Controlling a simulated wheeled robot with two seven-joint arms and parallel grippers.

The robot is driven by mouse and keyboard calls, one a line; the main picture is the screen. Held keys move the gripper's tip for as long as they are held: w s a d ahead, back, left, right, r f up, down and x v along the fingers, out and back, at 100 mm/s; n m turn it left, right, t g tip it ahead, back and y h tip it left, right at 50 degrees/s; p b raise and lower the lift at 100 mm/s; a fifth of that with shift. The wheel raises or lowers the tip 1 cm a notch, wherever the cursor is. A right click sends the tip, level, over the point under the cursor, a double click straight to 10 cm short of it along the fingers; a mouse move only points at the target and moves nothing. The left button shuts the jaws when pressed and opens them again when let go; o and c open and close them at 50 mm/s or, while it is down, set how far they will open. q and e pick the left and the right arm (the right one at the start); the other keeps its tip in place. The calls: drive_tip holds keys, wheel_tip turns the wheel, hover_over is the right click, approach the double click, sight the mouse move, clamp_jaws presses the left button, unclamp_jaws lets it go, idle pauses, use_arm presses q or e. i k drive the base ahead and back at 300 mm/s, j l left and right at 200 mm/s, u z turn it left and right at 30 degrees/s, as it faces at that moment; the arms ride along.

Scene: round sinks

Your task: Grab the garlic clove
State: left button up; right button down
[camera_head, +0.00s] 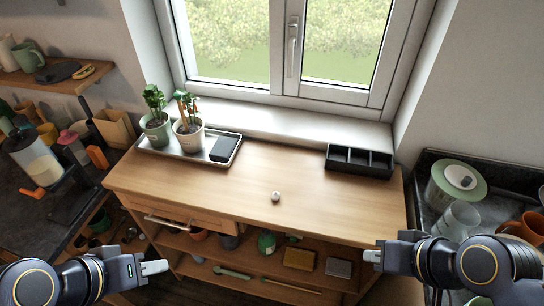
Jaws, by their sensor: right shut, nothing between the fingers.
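The garlic clove (276,196) is a small whitish lump lying alone on the wooden cabinet top (240,205), right of the middle and towards the front edge. My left gripper (160,267) is at the lower left, in front of the cabinet and well apart from the clove; I cannot tell whether its fingers are apart. My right gripper (372,256) is at the lower right, in front of the cabinet, pointing left. It is shut and empty, apart from the clove.
A tray (227,158) with two potted plants and a dark block stands at the back left. A black divided box (359,161) stands at the back right. The top around the clove is clear.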

sight(275, 196)
drive_tip(key=i+j+z, duration=0.2)
drive_tip(key=j, duration=0.2)
drive_tip(key=j+z, duration=0.25)
drive_tip(key=j, duration=0.15)
drive_tip(key=j+z, duration=0.2)
drive_tip(key=j, duration=0.2)
drive_tip(key=i, duration=0.05)
